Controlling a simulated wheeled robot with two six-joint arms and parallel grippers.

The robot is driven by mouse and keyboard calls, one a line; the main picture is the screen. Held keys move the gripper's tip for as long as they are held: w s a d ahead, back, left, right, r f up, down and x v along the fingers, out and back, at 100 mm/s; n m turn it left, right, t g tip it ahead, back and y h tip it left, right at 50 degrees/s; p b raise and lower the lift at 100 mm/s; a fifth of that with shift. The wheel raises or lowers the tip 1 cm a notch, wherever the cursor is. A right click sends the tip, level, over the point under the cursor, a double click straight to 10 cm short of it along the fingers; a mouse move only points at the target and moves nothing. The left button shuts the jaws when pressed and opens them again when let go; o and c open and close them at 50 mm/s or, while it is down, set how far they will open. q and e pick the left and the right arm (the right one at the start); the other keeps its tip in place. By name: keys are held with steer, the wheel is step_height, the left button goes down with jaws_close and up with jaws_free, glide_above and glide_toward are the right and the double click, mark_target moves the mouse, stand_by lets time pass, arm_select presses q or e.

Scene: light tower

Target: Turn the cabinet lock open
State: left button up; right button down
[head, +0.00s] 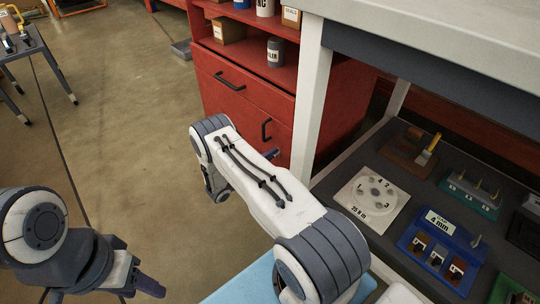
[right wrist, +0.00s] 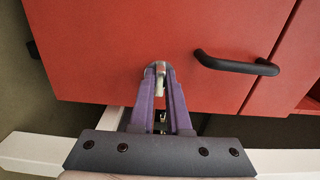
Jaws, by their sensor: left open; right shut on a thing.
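The red cabinet (head: 247,101) stands beyond my right arm in the head view. Its red door front (right wrist: 120,40) fills much of the right wrist view. A small pale metal key (right wrist: 160,82) sits at the round lock on this front, between the tips of my right gripper (right wrist: 160,72). The right gripper is shut on the key, and its fingers cover most of the lock. In the head view my right arm hides most of that gripper. My left gripper (head: 143,284) is open and empty at the lower left, well away from the cabinet.
A black door handle (right wrist: 235,65) is right of the lock in the wrist view. A drawer handle (head: 231,82) is above the door. A white-framed bench (head: 313,95) stands close right of my arm, with trays and a numbered white plate (head: 368,198) on its shelf.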

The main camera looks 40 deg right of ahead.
steer(key=c, duration=0.9)
jaws_free()
steer(key=shift+a, duration=0.1)
steer(key=a+p, duration=0.1)
steer(key=a, duration=0.2)
steer(key=a+p, duration=0.1)
steer(key=a, duration=0.2)
steer(key=s+a+p, duration=0.1)
steer(key=a, duration=0.3)
steer(key=shift+a, duration=0.1)
steer(key=shift+w, duration=0.1)
